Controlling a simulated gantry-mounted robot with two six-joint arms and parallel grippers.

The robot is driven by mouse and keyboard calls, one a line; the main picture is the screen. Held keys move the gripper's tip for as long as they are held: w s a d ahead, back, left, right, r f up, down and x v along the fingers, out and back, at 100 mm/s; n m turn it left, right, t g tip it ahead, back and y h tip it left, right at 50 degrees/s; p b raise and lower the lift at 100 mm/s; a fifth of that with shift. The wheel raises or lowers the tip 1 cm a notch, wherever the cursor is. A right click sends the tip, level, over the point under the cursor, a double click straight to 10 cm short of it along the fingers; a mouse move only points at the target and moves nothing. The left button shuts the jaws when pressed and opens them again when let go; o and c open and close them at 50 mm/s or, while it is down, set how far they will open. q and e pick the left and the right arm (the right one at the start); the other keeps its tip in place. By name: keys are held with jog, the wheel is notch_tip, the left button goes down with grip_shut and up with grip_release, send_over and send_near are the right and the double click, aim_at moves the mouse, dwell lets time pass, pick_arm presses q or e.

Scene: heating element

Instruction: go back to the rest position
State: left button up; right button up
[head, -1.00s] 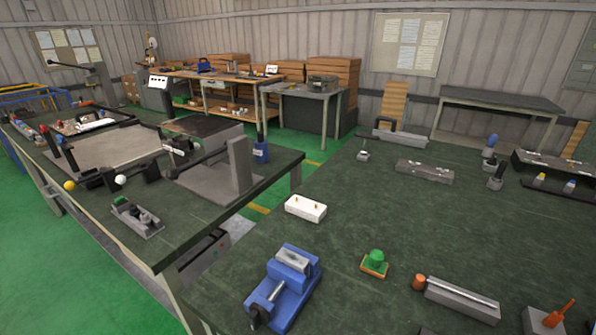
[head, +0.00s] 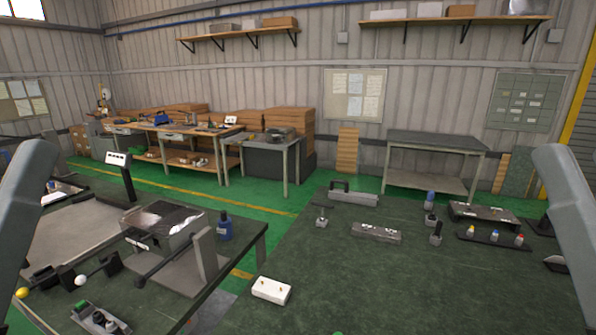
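Parts of my own two arms show at the left and right edges of the head view. Neither gripper is in the frame, so I cannot see whether they hold anything. A white block (head: 271,290) with two small copper-coloured pins lies near the front left corner of the dark green worktable (head: 330,280). A grey block (head: 376,232) and a dark stand (head: 483,214) sit farther back on that table.
A second bench (head: 255,243) on the left carries a grey machine (head: 165,222) and a blue bottle (head: 224,226). A rack with small coloured-capped bottles (head: 493,238) is at the right. The middle of the worktable is largely clear.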

notch_tip(320, 180, up, 36)
jog(key=p, duration=3.2)
jog(key=shift+p, duration=0.3)
